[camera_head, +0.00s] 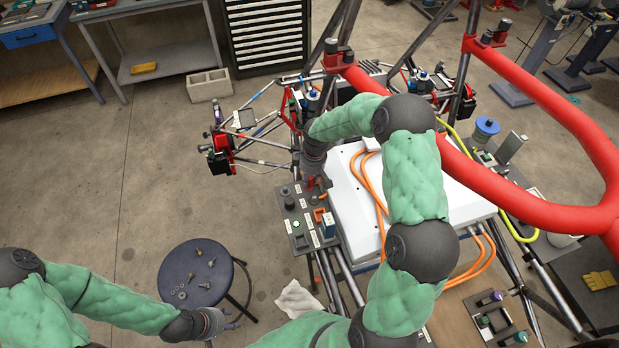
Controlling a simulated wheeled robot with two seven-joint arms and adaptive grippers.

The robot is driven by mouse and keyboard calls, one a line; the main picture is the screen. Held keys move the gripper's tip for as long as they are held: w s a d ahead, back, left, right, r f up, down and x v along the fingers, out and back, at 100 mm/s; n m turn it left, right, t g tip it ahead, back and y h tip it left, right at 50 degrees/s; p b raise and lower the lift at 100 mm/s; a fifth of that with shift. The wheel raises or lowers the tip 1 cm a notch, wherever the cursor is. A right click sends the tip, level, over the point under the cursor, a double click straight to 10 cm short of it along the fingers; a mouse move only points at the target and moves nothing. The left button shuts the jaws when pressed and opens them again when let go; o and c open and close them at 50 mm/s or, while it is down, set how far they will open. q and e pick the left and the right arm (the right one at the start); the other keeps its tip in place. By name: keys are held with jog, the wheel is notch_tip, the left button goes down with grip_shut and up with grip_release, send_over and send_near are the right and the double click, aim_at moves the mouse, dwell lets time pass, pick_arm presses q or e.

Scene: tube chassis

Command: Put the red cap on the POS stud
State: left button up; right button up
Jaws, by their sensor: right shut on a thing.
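My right gripper (316,182) points down over the dark terminal panel (301,244) beside the white case. It is shut on a small red thing, apparently the red cap (321,184), mostly hidden by the fingers. Black and grey studs and small white labels show on the panel. The labels are too small to read, so I cannot tell which stud is POS or whether the cap touches it. My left gripper (236,320) is empty beside the round stool, its fingers apart.
A white case (352,210) with orange cables lies right of the panel. Red chassis tubes (500,190) curve along the right. The dark stool (196,262) holds small metal parts. A white cloth (297,299) lies below the panel. The floor at left is clear.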

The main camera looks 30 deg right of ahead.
aim_at(312, 178)
jog(key=shift+r, duration=0.4)
jog(key=shift+f+b, duration=0.75)
jog(key=shift+f, duration=0.5)
dwell(1.1)
jog(key=o, duration=0.6)
jog(key=shift+r, duration=0.1)
jog(key=shift+s+d+r+p, duration=0.1)
jog(key=shift+s+r+p, duration=0.1)
jog(key=shift+r+p, duration=1.3)
jog(key=shift+s+d+r+p, duration=0.15)
jog(key=shift+r+p, duration=0.7)
jog(key=shift+r, duration=1.25)
jog(key=shift+s+r+p, duration=0.25)
jog(key=shift+r+p, duration=0.95)
jog(key=shift+r, duration=0.6)
